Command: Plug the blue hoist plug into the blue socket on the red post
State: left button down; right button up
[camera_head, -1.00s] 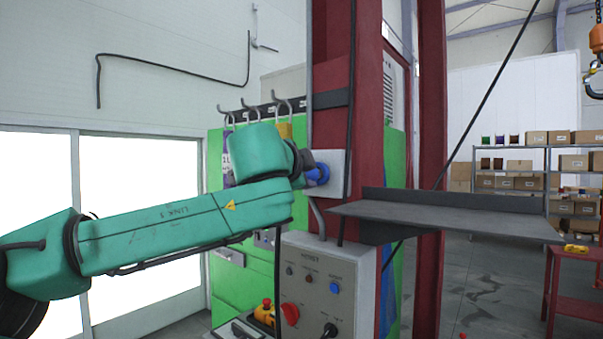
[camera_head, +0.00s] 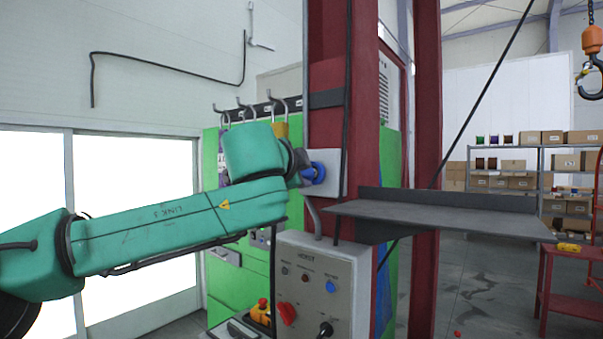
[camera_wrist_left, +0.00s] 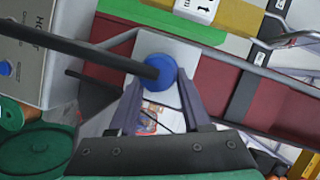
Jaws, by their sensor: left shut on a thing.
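The blue plug (camera_wrist_left: 157,72) shows in the left wrist view as a round blue end with a thick black cable (camera_wrist_left: 100,55) running off to the left. My left gripper (camera_wrist_left: 160,88) is shut on it, one finger on each side. Behind it is the pale socket plate (camera_wrist_left: 178,48) on the red post (camera_wrist_left: 220,88). In the head view my left gripper (camera_head: 298,168) is at the left side of the plate (camera_head: 334,163), with blue (camera_head: 315,172) showing against the plate. The socket face is hidden; I cannot tell how deep the plug sits. My right gripper is out of view.
A grey hoist control box (camera_head: 313,285) with knobs stands below the plate. A dark shelf (camera_head: 440,215) juts right from the red post (camera_head: 330,65). An orange crane hook (camera_head: 591,60) hangs at upper right.

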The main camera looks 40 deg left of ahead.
pick_arm(q)
jog(key=shift+w, duration=0.25)
dwell(0.4)
jog(key=shift+w, duration=0.35)
jog(key=shift+w, duration=0.4)
jog(key=shift+c, duration=1.4)
grip_release()
